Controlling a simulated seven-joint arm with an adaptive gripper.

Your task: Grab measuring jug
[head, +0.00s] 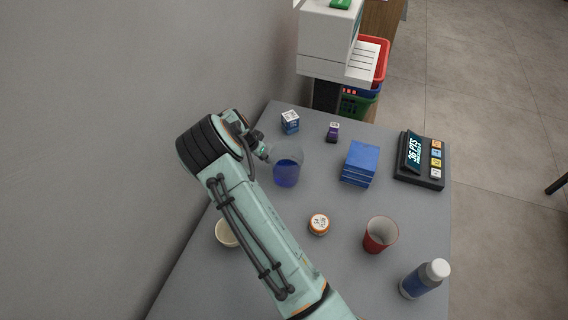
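A clear vessel with blue in its lower part, which looks like the measuring jug (287,171), stands upright on the grey counter (330,190), left of the blue boxes. My gripper (265,154) is at the vessel's upper left side, very close to its rim. I cannot tell whether it touches the vessel. The fingers are small and partly hidden by my wrist, so their opening does not show clearly. No handle on the vessel can be made out.
Blue stacked boxes (359,164), a small blue-white box (290,122) and a purple box (333,132) stand nearby. A wall (110,120) borders the left.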

